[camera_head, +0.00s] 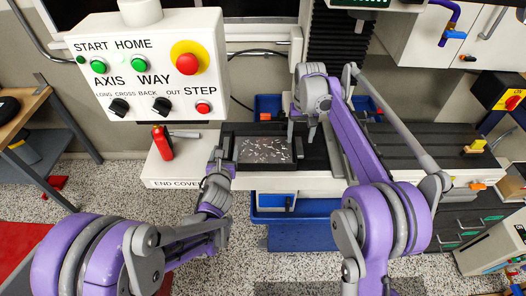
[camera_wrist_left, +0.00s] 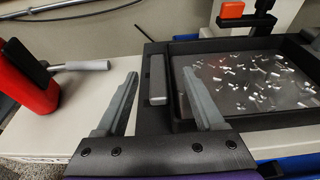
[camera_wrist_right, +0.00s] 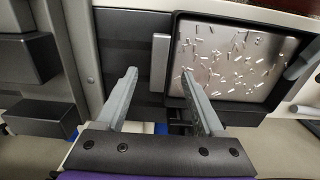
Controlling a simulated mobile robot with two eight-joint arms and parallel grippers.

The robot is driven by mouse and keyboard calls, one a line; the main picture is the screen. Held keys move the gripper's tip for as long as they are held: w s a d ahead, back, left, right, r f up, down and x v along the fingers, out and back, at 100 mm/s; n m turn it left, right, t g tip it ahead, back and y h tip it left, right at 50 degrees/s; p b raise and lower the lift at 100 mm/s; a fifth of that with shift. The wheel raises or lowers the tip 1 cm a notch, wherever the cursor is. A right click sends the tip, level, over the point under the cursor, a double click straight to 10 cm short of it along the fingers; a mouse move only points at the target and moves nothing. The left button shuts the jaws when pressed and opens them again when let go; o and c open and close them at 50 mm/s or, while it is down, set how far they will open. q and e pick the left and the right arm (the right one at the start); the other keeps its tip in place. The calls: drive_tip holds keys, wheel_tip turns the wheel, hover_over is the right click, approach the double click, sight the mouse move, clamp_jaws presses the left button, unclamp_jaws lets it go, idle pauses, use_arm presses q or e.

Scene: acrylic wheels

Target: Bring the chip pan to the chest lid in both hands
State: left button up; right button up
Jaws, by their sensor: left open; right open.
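The chip pan (camera_head: 248,136) is a black-rimmed tray of pale metal chips in the middle of the head view. My left gripper (camera_head: 220,160) is at its left end, open. In the left wrist view a grey handle (camera_wrist_left: 157,78) on the pan's side shows between the open fingers (camera_wrist_left: 160,78), apart from both. My right gripper (camera_head: 302,132) is open at the pan's right end. In the right wrist view another grey handle (camera_wrist_right: 158,60) shows between and ahead of its fingers (camera_wrist_right: 158,76). I cannot identify the chest lid with certainty.
A red can (camera_head: 162,144) with a grey handle stands left of the pan on a white surface (camera_head: 168,172) marked END COVER. A control panel (camera_head: 150,65) hangs above left. Blue bins (camera_head: 300,208) lie below the pan. Dark drawers (camera_head: 470,222) are at the right.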

sight(227, 145)
use_arm(q)
drive_tip(key=shift+x, duration=1.7)
use_arm(e)
drive_tip(key=shift+f, duration=1.7)
use_arm(q)
clamp_jaws()
use_arm(e)
clamp_jaws()
